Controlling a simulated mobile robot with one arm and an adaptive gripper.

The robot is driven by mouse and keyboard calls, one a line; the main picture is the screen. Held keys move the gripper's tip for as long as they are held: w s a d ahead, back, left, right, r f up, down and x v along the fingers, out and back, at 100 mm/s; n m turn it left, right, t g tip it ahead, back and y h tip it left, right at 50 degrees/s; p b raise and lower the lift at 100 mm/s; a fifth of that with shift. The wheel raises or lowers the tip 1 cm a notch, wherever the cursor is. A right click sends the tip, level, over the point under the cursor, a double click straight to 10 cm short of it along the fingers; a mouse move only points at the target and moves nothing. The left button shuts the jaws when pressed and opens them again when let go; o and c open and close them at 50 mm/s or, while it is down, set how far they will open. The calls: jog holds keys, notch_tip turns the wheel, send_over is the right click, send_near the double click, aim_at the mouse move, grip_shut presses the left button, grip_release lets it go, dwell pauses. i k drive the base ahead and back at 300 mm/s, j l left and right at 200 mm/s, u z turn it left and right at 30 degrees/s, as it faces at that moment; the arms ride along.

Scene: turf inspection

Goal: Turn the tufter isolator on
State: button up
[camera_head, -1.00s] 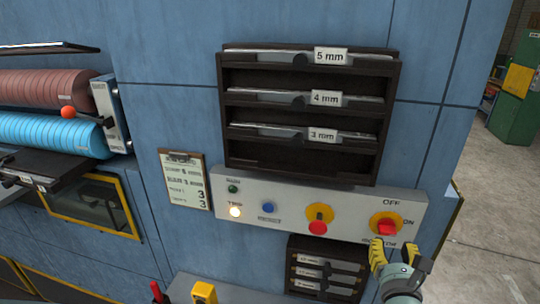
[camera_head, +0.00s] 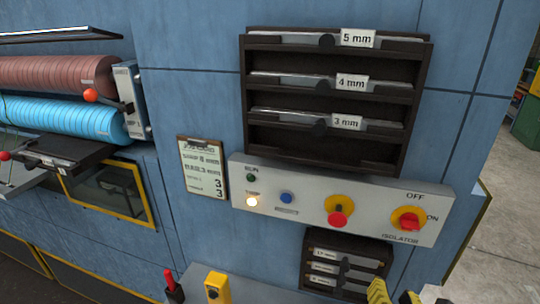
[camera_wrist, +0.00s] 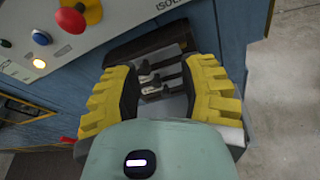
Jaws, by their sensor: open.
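The isolator (camera_head: 409,220) is a red handle on a yellow disc at the right end of the grey control panel (camera_head: 375,231). OFF is marked above it and ON to its right. The red handle appears to lie roughly level, towards ON. My gripper (camera_head: 393,294) is at the bottom edge of the head view, below the isolator and apart from it. In the wrist view my gripper (camera_wrist: 162,88) is open, with nothing between its yellow fingers. The isolator itself is out of the wrist view.
The panel also has a red mushroom button (camera_head: 339,217), a blue reset button (camera_head: 287,197), a lit trip lamp (camera_head: 251,201) and a dark green run lamp (camera_head: 251,178). A small dark rack (camera_head: 313,268) hangs below, close to my gripper. A larger rack (camera_head: 330,93) is above.

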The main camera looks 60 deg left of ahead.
aim_at(407, 221)
jog(key=k+l+u, duration=0.1)
jog(key=u, duration=0.75)
